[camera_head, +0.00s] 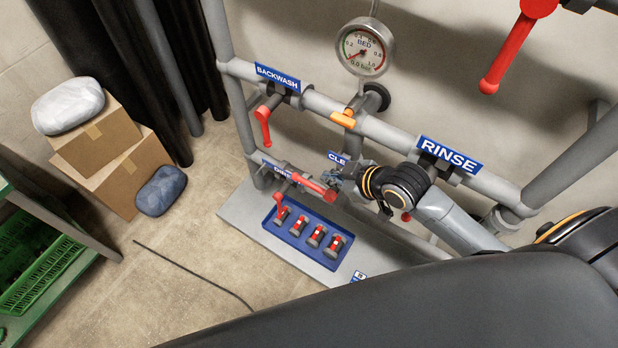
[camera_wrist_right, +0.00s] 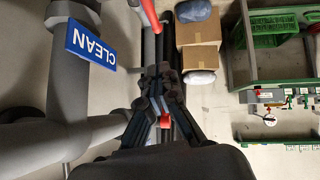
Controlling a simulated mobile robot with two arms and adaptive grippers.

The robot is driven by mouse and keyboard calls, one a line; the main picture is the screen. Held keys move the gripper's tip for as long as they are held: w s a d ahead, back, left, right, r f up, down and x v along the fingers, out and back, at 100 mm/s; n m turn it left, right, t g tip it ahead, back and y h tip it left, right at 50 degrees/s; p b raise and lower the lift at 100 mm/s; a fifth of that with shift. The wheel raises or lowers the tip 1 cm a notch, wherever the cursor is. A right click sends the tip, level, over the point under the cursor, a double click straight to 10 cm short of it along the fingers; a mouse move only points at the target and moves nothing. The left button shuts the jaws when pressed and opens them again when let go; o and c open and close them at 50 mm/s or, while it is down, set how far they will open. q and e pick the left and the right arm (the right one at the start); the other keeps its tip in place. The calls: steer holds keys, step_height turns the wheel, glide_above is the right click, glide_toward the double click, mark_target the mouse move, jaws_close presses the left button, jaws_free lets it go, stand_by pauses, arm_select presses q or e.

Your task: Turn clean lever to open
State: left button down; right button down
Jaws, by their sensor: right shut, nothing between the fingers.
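The blue clean sign (camera_head: 338,158) sits on the lower pipework in the head view, partly covered by my right gripper. It also shows in full in the right wrist view (camera_wrist_right: 90,46). A red lever (camera_head: 314,186) slants beside the sign, its right end close to my right gripper (camera_head: 337,178). I cannot tell whether they touch. In the wrist view, a red bar (camera_wrist_right: 151,15) shows at the top, beyond the fingertips. My right gripper (camera_wrist_right: 163,75) is shut and empty in the wrist view. My left gripper is not in view.
A blue tray (camera_head: 296,242) holds several red-and-grey parts below. Boxes (camera_head: 100,144) stand left.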

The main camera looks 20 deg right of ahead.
glide_above(303, 179)
steer(key=s, duration=0.3)
step_height(303, 179, down, 7)
steer(key=shift+w+d+f, duration=0.1)
steer(key=shift+d+f, duration=0.1)
steer(key=shift+f, duration=0.45)
steer(key=shift+s+d+f, duration=0.1)
steer(key=shift+d+f, duration=0.1)
steer(key=shift+f, duration=0.45)
steer(key=shift+w+d+f, duration=0.1)
steer(key=shift+d+f, duration=0.1)
steer(key=shift+f, duration=0.45)
steer(key=shift+p, duration=0.3)
